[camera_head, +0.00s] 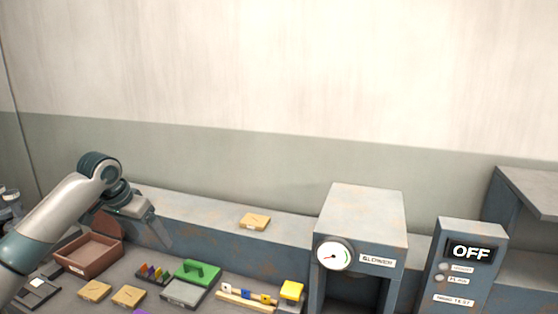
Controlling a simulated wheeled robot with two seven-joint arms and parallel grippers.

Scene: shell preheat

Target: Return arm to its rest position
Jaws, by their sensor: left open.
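My left arm comes in from the left edge and bends at a raised elbow. My left gripper (160,228) is open and empty, pointing down to the right above the bench, just right of the reddish-brown tray (88,254). The gripper looks apart from the things below it, though the exact gap is hard to judge. My right gripper does not show.
A tan plate (255,222) lies on the back ledge. A gauge box (362,222) and an "OFF" panel (470,252) stand at right.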

